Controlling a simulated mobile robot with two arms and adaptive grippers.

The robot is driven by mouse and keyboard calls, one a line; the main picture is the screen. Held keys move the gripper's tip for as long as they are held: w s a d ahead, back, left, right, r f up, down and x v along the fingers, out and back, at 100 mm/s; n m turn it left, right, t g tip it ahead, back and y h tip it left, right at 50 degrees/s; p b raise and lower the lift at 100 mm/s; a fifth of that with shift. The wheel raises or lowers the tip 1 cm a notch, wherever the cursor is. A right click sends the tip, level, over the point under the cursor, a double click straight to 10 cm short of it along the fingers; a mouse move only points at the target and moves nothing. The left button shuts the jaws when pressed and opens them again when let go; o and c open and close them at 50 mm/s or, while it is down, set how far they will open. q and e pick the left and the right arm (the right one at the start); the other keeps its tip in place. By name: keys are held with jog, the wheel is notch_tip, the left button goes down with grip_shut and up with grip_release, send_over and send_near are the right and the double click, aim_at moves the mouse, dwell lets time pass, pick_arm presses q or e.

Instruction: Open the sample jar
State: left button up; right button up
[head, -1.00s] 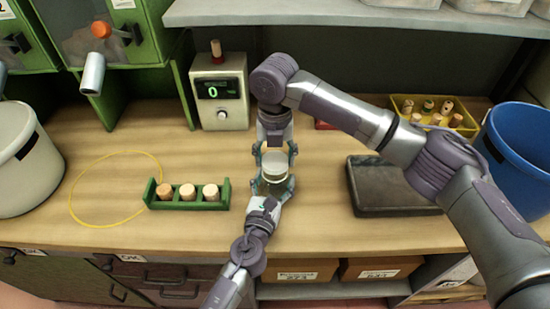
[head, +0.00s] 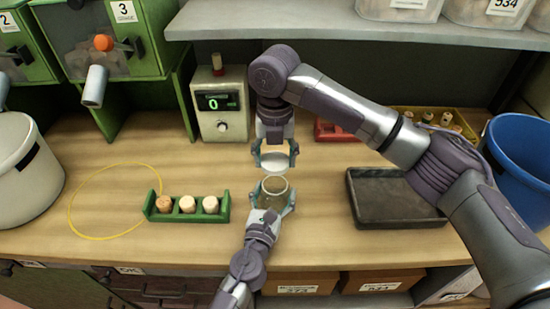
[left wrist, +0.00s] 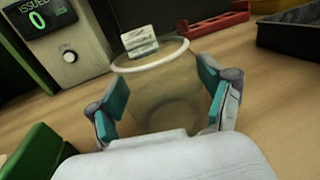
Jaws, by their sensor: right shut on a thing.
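The sample jar (head: 275,186) is clear glass and stands upright, with its open mouth facing up in the head view. My left gripper (head: 272,198) is shut on the jar from the front, a finger on each side. The left wrist view also shows the jar (left wrist: 168,98) between the pads of my left gripper (left wrist: 163,103). The white lid (head: 273,162) is apart from the jar, just behind and above its rim. My right gripper (head: 274,150) is shut on the lid, pointing down.
A green rack (head: 187,216) with several corks is left of the jar. A dark tray (head: 395,222) lies to the right. A counter box (head: 221,128) reading 0 and a red holder (head: 335,132) are behind. A yellow loop (head: 88,236) lies at left.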

pick_arm(q)
jog(key=shift+o, duration=1.2)
jog(key=v, duration=1.2)
pick_arm(e)
jog(key=shift+f, duration=0.1)
